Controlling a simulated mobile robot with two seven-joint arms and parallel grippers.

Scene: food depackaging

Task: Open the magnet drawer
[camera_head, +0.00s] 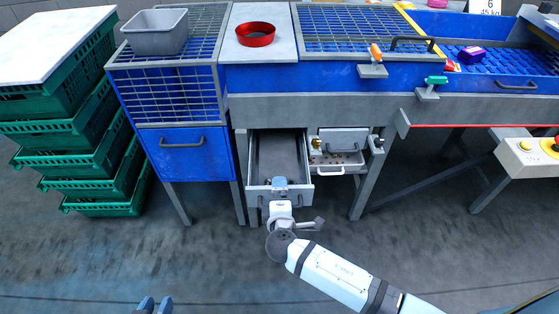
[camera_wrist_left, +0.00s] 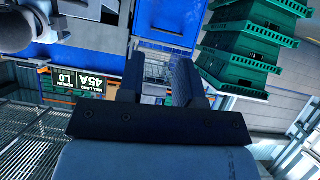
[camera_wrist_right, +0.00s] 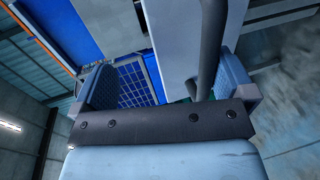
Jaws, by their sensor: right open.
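The grey metal drawer (camera_head: 278,152) under the blue-sided table is pulled out, and its inside looks empty. My right gripper (camera_head: 279,182) is at its front panel, partly hiding the handle. In the right wrist view a dark handle bar (camera_wrist_right: 210,45) runs between the open fingers, nearer the right one. Whether a finger touches it I cannot tell. My left gripper (camera_head: 155,304) is at the bottom edge of the head view, away from the drawer. Its fingers stand apart and empty in the left wrist view (camera_wrist_left: 160,80).
A second compartment (camera_head: 340,148) with a handle and small brass fittings is right of the drawer. A blue bin front (camera_head: 183,160) and stacked green crates (camera_head: 90,165) stand to the left. The floor in front is clear.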

